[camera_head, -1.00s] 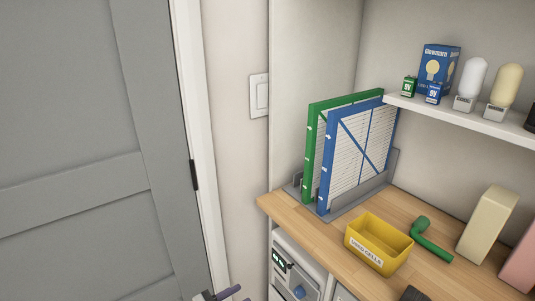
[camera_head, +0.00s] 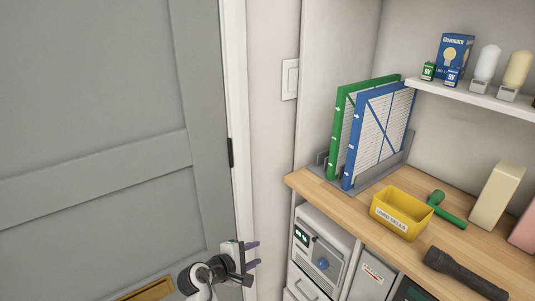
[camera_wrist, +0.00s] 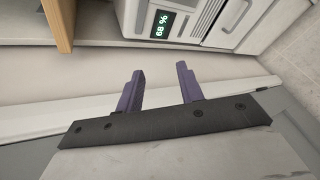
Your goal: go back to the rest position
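My gripper (camera_head: 254,254) is at the bottom centre of the head view, in front of the grey door and left of the wooden counter. Its two purple fingers point right and stand apart with nothing between them. The wrist view shows the same open fingers (camera_wrist: 158,90) over a pale wall and white trim. My gripper touches nothing that I can see.
A grey door (camera_head: 100,120) fills the left. The wooden counter (camera_head: 330,193) holds a yellow bin (camera_head: 402,213), green and blue framed filters (camera_head: 380,135), a green piece (camera_head: 447,212) and a black flashlight (camera_head: 463,272). A grey-white unit (camera_head: 322,250) stands below the counter.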

